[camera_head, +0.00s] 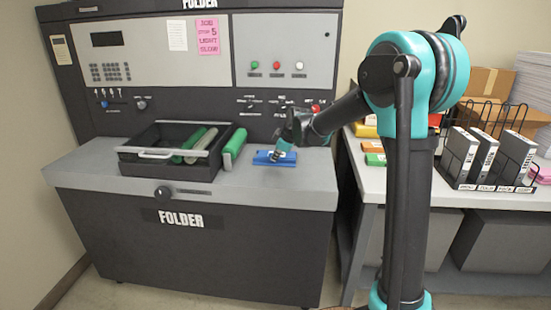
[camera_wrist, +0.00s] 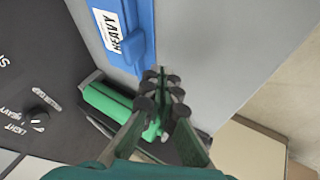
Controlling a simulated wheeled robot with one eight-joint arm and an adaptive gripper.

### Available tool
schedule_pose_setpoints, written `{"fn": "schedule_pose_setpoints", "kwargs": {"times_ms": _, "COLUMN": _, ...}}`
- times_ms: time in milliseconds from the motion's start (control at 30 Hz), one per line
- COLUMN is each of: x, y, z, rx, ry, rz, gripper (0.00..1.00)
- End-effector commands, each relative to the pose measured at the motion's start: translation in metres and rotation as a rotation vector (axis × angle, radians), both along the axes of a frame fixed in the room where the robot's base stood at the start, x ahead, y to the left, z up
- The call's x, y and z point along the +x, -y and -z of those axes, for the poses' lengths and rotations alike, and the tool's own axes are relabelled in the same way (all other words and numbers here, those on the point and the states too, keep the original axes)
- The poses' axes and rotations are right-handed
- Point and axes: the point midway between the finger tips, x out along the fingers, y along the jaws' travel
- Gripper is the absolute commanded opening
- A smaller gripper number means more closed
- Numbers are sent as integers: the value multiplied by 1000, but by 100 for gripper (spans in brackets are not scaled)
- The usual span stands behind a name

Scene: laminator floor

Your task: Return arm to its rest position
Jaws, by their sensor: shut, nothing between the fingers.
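My gripper (camera_head: 280,150) is over the right part of the folder machine's grey worktop (camera_head: 300,178), just above a blue block (camera_head: 262,158). In the wrist view my gripper (camera_wrist: 160,72) has its fingers together with nothing between them. The blue block (camera_wrist: 143,25), with a white label reading HEAVY, lies beside the fingertips in that view. My teal and black arm reaches in from the right in the head view.
A black tray (camera_head: 150,168) with green and grey rollers sits on the worktop, and a green roller (camera_head: 235,145) lies right of it. A side table (camera_head: 455,190) at right holds a wire rack of binders (camera_head: 488,158) and boxes.

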Motion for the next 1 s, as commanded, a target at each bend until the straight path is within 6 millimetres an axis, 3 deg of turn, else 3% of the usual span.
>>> {"fn": "schedule_pose_setpoints", "kwargs": {"times_ms": 300, "x": -28, "y": 21, "z": -45, "rx": 1, "ry": 0, "rz": 0, "gripper": 0}}
{"fn": "schedule_pose_setpoints", "kwargs": {"times_ms": 567, "x": -40, "y": 30, "z": -61, "rx": 3, "ry": -5, "rz": 8, "gripper": 0}}
{"fn": "schedule_pose_setpoints", "kwargs": {"times_ms": 667, "x": -53, "y": 47, "z": -54, "rx": 14, "ry": -31, "rz": 64, "gripper": 0}}
{"fn": "schedule_pose_setpoints", "kwargs": {"times_ms": 767, "x": -82, "y": 81, "z": -36, "rx": 44, "ry": -86, "rz": 193, "gripper": 0}}
{"fn": "schedule_pose_setpoints", "kwargs": {"times_ms": 1000, "x": -196, "y": 181, "z": 32, "rx": 147, "ry": -251, "rz": 657, "gripper": 0}}
